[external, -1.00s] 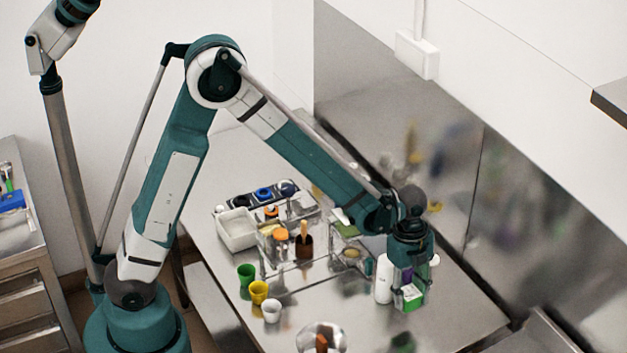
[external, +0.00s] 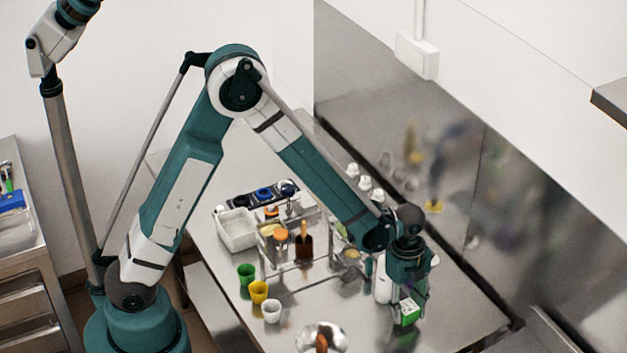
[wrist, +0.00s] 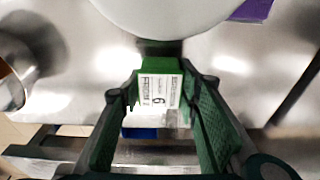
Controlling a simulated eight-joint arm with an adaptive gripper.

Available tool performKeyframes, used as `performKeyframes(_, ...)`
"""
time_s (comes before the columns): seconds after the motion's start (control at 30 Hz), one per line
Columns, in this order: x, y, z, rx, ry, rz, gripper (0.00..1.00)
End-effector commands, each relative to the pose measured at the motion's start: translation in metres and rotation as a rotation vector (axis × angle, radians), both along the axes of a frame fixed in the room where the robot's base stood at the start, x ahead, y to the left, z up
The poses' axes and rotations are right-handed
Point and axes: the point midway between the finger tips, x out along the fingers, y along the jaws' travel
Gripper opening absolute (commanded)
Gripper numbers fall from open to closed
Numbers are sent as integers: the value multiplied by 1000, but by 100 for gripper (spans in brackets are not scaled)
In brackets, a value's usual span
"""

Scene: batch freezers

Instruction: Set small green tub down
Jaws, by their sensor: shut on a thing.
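The small green tub (external: 407,312) has a white printed label. It hangs at the lower end of my gripper (external: 406,300), over the right part of the steel table. In the wrist view the tub (wrist: 160,90) sits between the two dark green fingers of my gripper (wrist: 163,105), which are shut on it. I cannot tell whether its base touches the table. A white round container (wrist: 165,12) stands close beyond the tub; it also shows just left of the gripper in the external view (external: 382,282).
Green (external: 246,274), yellow (external: 258,292) and white (external: 272,311) cups stand to the left. A shiny bowl (external: 335,336) is at the front. A purple thing (wrist: 252,10) lies beyond the fingers. The table right of my gripper looks clear.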

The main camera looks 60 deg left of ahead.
Motion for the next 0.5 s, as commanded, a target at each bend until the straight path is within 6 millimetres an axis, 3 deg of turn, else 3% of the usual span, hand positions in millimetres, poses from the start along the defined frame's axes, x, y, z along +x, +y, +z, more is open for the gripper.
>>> performKeyframes(0.17, 0, 0, -14, 0, 0, 0, 19)
performKeyframes(0.5, 0, 0, -16, 0, 0, 0, 19)
